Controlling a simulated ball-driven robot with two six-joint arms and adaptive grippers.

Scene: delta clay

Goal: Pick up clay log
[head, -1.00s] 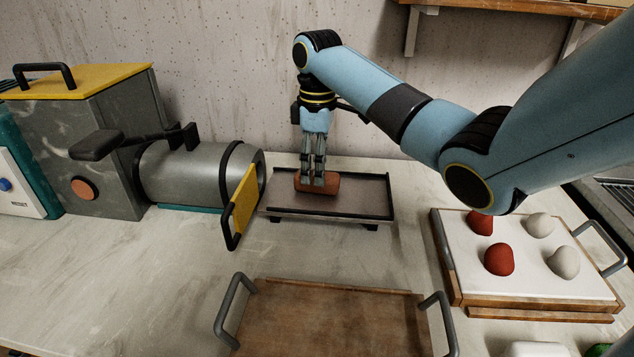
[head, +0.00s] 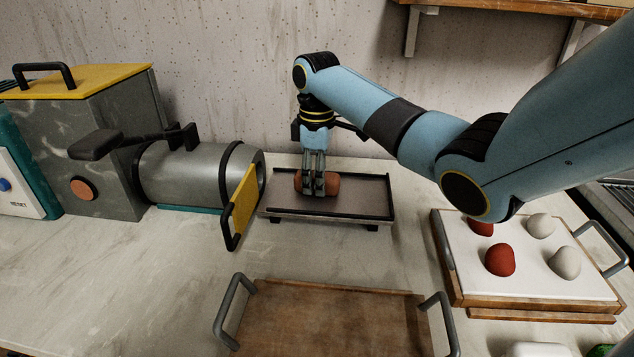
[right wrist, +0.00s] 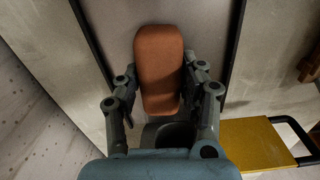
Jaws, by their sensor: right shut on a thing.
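The clay log (head: 331,182) is a reddish-brown rounded block on the dark tray (head: 350,203) beside the machine's open end. My right gripper (head: 316,190) points down over the tray with its fingers around the log. In the right wrist view the clay log (right wrist: 159,68) lies lengthwise, its near part between the fingers of my right gripper (right wrist: 160,100). The fingers are shut on it. I cannot tell whether the log is clear of the tray. My left gripper is not in view.
A grey cylinder machine (head: 190,172) with an open yellow door (head: 243,206) stands left of the tray. A brown board with handles (head: 330,315) lies in front. A white-topped tray (head: 520,282) with red and white lumps is at the right. Counter at front left is clear.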

